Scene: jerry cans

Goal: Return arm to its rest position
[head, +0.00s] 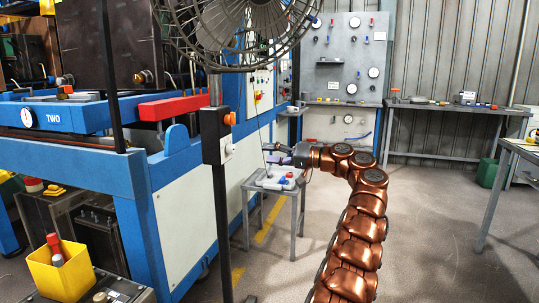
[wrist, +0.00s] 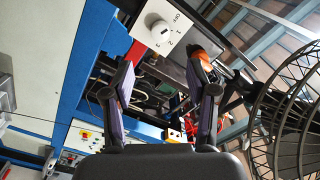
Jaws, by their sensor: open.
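My copper-coloured arm (head: 352,235) reaches forward from the lower right in the head view and bends left at its far end. My gripper (head: 277,154) hangs in the air above a small grey table (head: 258,185). In the wrist view my gripper (wrist: 162,95) has its two fingers spread apart with nothing between them. A control box with a white dial (wrist: 160,30) shows beyond the fingertips in that view.
A fan (head: 240,30) on a dark pole (head: 214,150) stands left of my gripper. A blue-framed machine (head: 75,165) fills the left. The small table bears red, blue and white items. A workbench (head: 445,106) stands at the back right. Floor right of my arm is clear.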

